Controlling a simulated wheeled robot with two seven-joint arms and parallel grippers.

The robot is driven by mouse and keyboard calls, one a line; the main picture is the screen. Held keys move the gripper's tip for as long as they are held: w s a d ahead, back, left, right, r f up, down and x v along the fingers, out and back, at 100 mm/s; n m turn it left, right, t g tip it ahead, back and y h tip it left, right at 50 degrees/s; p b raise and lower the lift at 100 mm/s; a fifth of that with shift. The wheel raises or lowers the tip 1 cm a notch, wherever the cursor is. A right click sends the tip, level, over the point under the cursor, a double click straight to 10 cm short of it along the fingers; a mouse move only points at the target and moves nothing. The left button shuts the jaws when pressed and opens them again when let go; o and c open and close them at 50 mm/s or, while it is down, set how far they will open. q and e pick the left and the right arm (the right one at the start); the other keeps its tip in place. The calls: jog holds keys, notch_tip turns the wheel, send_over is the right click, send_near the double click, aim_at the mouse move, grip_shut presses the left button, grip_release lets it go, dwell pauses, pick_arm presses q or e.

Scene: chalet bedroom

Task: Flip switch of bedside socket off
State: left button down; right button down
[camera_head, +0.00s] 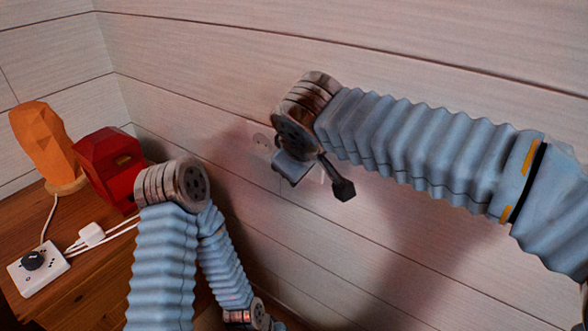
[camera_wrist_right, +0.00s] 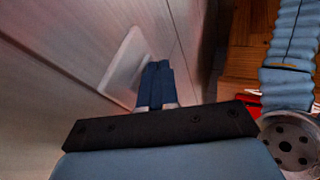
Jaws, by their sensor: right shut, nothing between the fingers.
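A pale socket plate (camera_head: 260,139) is on the plank wall, partly hidden behind my right wrist in the head view. In the right wrist view a white plate (camera_wrist_right: 123,60) stands on the wall just left of my fingers. My right gripper (camera_wrist_right: 157,66) is shut and empty, its dark blue fingers together beside the plate's lower right edge. I cannot tell whether they touch it. The switch itself and its position cannot be made out. My left arm bends down at the lower middle of the head view; its gripper's fingers are out of frame.
A wooden bedside table (camera_head: 88,292) at left holds an orange faceted lamp (camera_head: 42,140), a red faceted object (camera_head: 108,165), a white box with a black knob (camera_head: 38,270) and a white plug (camera_head: 91,234) with cables. The wall right of the plate is bare.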

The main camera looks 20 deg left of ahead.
jog(key=t+b, duration=0.1)
jog(key=b, duration=0.1)
jog(key=f+t+b, duration=0.1)
jog(key=b, duration=0.1)
jog(key=shift+w+d+n+h, duration=0.15)
jog(key=shift+w+n+h, duration=0.15)
dwell(0.4)
jog(key=p+v, duration=0.3)
jog(key=v, duration=1.1)
jog(key=shift+a+r, duration=0.25)
